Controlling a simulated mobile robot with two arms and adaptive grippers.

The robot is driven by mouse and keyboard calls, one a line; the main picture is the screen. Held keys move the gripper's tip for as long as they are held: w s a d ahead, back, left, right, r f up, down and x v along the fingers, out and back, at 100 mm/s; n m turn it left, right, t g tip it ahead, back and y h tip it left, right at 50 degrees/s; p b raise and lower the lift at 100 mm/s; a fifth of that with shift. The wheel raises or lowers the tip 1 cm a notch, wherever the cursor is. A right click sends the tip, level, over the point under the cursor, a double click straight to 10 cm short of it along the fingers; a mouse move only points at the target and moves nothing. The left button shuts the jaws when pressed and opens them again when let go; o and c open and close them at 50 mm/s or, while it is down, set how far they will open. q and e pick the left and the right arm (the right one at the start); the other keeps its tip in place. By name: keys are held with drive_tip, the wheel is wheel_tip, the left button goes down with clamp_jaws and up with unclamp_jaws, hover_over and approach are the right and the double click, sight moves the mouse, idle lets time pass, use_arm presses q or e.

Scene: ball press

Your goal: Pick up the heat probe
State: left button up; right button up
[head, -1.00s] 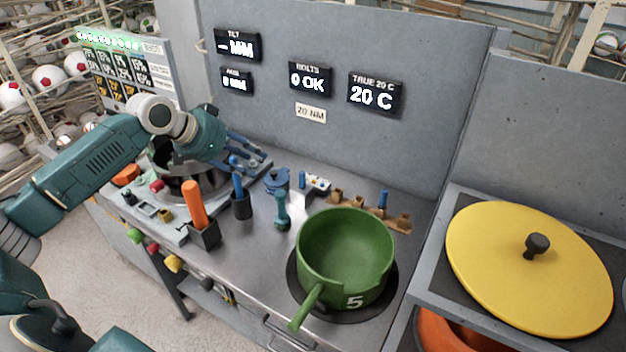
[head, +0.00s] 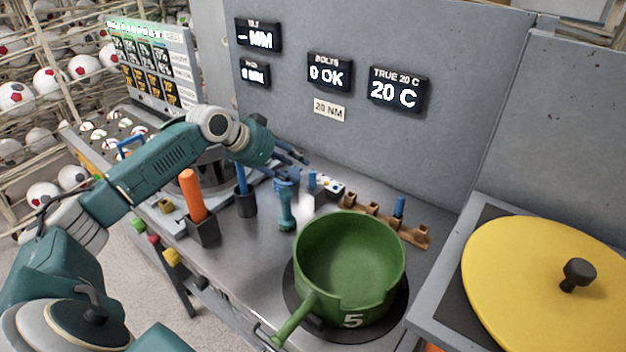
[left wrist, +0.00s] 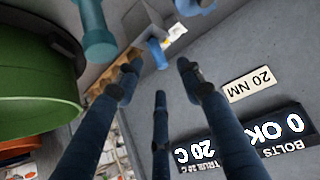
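No label marks the heat probe. A short blue handle (head: 312,180) stands at the back of the bench. The left wrist view shows a blue handle (left wrist: 157,52) by a grey block (left wrist: 146,28), just beyond my fingertips. Another blue handle (head: 241,178) stands in a dark cup (head: 245,205). My left gripper (head: 293,167) is above the bench, left of the short blue handle. In the left wrist view my left gripper (left wrist: 160,78) has its dark blue fingers spread, with nothing between them. My right gripper is out of view.
A teal tool (head: 286,208) stands on the bench near my left gripper. The green pot (head: 350,255) is in front to the right. An orange handle (head: 192,195) sticks up from a dark holder. A grey panel with displays (head: 398,88) rises behind.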

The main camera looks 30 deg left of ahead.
sight(311, 172)
use_arm(q)
drive_tip(key=p+x, duration=0.1)
drive_tip(key=x, duration=0.1)
drive_tip(key=p+x, duration=0.1)
drive_tip(key=x, duration=0.3)
drive_tip(key=shift+w+d+r+p, duration=0.25)
drive_tip(key=shift+w+r+p, duration=0.05)
drive_tip(key=shift+r+p, duration=0.15)
drive_tip(key=shift+w+f, duration=0.15)
drive_tip(key=shift+f, duration=0.1)
clamp_jaws()
